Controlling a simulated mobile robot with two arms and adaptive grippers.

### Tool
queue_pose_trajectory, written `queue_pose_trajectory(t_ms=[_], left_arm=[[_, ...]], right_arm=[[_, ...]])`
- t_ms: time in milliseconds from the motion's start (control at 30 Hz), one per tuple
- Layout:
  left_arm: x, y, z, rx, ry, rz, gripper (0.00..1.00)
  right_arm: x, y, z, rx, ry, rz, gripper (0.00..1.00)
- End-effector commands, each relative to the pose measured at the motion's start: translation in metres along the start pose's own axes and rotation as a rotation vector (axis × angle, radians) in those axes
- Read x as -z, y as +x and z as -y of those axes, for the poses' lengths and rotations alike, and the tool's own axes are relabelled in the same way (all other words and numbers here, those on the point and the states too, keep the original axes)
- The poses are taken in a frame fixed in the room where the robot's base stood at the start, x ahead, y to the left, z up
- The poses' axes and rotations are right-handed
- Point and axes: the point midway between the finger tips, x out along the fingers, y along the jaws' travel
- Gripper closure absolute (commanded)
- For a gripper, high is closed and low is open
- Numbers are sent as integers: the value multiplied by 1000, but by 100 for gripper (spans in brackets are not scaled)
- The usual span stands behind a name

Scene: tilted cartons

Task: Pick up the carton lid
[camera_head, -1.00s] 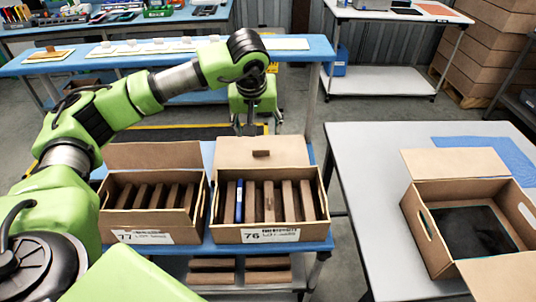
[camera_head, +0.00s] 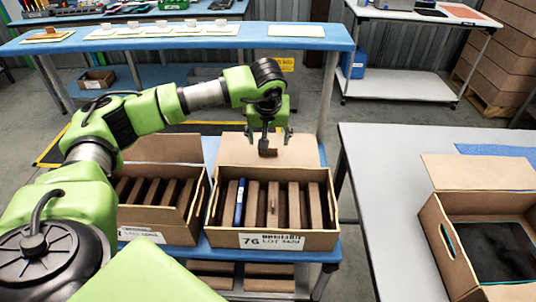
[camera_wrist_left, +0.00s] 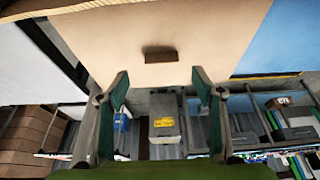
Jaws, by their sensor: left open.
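The carton lid (camera_head: 303,152) is a tan panel standing up at the back of the open carton 76 (camera_head: 273,241). A small dark brown grip block (camera_head: 267,151) sticks out from the lid. In the left wrist view, the lid (camera_wrist_left: 205,30) fills the upper middle, with its grip block (camera_wrist_left: 159,54) near the lower edge. My left gripper (camera_head: 269,134) is open, just above the grip block in the head view. In the wrist view its fingers (camera_wrist_left: 160,88) are spread on either side of the block's line, apart from it. My right gripper is out of view.
Carton 76 holds brown slabs and one blue item (camera_head: 239,203). A second carton (camera_head: 150,229) with its lid up stands close on the left. Another open carton (camera_head: 445,245) sits on the grey table (camera_head: 380,170) at right. A blue bench (camera_head: 200,42) runs behind.

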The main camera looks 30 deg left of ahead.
Motion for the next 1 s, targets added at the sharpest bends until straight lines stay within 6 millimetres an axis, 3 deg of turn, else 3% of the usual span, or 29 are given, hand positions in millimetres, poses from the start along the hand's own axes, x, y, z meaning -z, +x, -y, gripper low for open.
queue_pose_trajectory(t_ms=[167, 433, 733, 767, 900, 1000], left_arm=[[0, 12, 1, 2, 0, 2, 39], [1, 50, 4, 1, 0, 2, 39], [1, 58, 4, 0, 1, 0, 39], [1, 58, 4, 0, 1, 0, 42], [1, 57, 4, 0, 1, 0, 76], [1, 57, 4, 0, 1, 0, 76]], right_arm=[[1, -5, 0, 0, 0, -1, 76], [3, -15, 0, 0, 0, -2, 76], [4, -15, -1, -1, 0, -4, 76], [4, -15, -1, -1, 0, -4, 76], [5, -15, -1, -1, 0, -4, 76], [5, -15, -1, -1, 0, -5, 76]])
